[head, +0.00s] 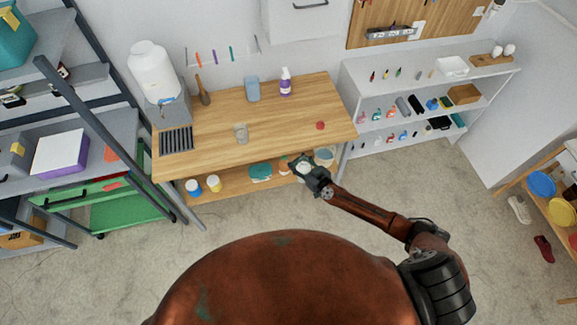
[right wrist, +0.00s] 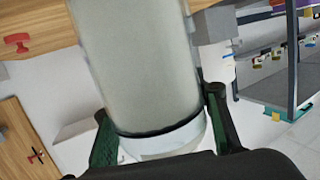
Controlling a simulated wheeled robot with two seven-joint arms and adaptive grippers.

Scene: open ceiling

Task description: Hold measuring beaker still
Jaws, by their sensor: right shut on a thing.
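My right gripper (head: 306,169) is in front of the workbench's front edge in the head view. It is shut on a pale, translucent grey cylinder, which looks like the measuring beaker (right wrist: 145,65); no markings can be read on it. In the right wrist view, the two fingers of the gripper (right wrist: 160,128) sit on either side of the cylinder near a dark band and a white end. In the head view only a small whitish part of the beaker (head: 302,164) shows between the fingers. My left gripper is not in view.
Shelves (head: 400,92) stand right, a rack (head: 120,125) left.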

